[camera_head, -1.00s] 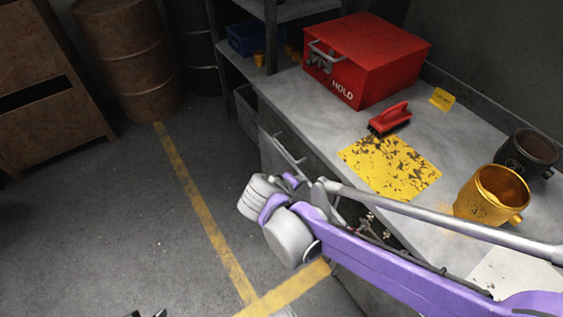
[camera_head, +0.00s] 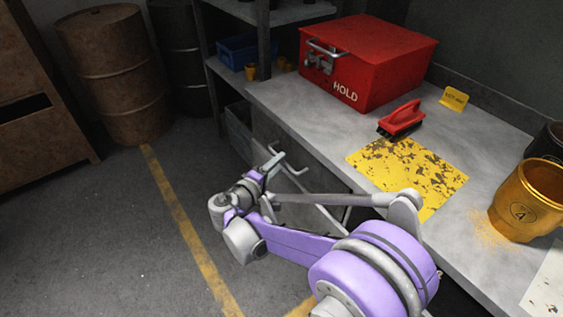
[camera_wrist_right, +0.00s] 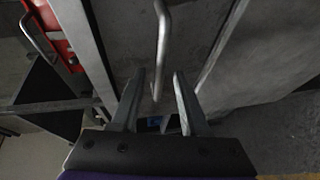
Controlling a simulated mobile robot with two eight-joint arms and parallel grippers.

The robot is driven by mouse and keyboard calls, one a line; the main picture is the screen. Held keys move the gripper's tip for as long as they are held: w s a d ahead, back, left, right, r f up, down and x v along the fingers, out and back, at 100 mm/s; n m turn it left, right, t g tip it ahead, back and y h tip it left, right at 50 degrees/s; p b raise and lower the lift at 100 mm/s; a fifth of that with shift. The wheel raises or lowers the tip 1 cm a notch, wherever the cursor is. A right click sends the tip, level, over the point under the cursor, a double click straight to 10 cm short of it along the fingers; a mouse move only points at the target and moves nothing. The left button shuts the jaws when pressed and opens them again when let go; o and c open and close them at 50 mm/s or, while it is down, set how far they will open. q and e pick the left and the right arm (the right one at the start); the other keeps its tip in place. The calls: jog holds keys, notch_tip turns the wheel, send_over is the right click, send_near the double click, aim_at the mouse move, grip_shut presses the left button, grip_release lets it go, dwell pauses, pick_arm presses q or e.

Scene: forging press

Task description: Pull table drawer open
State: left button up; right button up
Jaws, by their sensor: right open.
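The table drawer (camera_head: 272,136) is a grey metal front under the worktop, with a bar handle (camera_head: 286,161) sticking out. My right gripper (camera_head: 270,164) is at this handle, its fingers open. In the right wrist view the handle (camera_wrist_right: 163,40) runs down between the two fingertips (camera_wrist_right: 159,76), with a visible gap on each side. The grey drawer front (camera_wrist_right: 190,30) lies behind it. My arm hides part of the drawer front in the head view. My left gripper is not in view.
The worktop (camera_head: 300,120) carries a red HOLD box (camera_head: 365,65), a red-handled brush (camera_head: 402,119), a yellow stained sheet (camera_head: 410,172) and a gold mug (camera_head: 530,200). A shelf with a blue bin (camera_head: 238,50) stands behind.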

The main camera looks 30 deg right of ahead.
jog(key=shift+x, duration=1.45)
jog(key=shift+c, duration=0.3)
grip_shut()
